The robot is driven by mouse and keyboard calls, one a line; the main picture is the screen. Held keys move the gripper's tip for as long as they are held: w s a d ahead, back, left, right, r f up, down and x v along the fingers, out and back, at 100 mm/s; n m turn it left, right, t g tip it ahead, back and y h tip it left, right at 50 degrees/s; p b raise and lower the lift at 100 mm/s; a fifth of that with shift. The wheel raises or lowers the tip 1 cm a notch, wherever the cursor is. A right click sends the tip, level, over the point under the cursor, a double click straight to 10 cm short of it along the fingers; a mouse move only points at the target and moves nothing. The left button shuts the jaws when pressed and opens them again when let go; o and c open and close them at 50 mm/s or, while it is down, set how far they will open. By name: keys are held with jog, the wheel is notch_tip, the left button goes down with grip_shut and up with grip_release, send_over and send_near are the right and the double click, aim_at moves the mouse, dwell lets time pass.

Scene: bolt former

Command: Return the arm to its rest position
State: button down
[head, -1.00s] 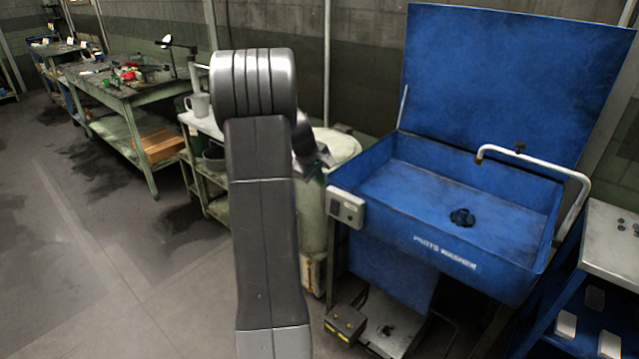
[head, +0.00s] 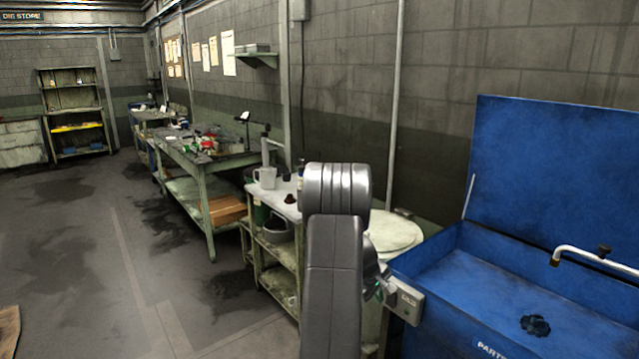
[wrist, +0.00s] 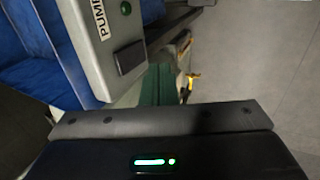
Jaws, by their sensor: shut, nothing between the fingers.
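My arm (head: 334,265) rises in the middle of the head view, with its upper joint in front of the side cart. My gripper (wrist: 157,84) is shut and empty; its green fingers are together in the middle of the wrist view. In the head view it is mostly hidden behind my arm, and only a small part shows beside the parts washer's control box. The control box (wrist: 97,45), with a "PUMP" label, is close to the gripper at upper left in the wrist view. I cannot tell whether they touch.
The blue parts washer (head: 450,310) stands at right with its lid up. A pale round drum lid (head: 395,232) is behind my arm. A long workbench (head: 205,165) stands farther back. The floor (head: 90,260) at left is open.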

jog(key=shift+s+a+r, duration=0.4)
jog(key=shift+a+r, duration=0.1)
jog(key=shift+r, duration=0.25)
jog(key=shift+s+a+r, duration=0.4)
jog(key=shift+a+r, duration=0.05)
jog(key=shift+r, duration=0.25)
jog(key=shift+f, duration=0.1)
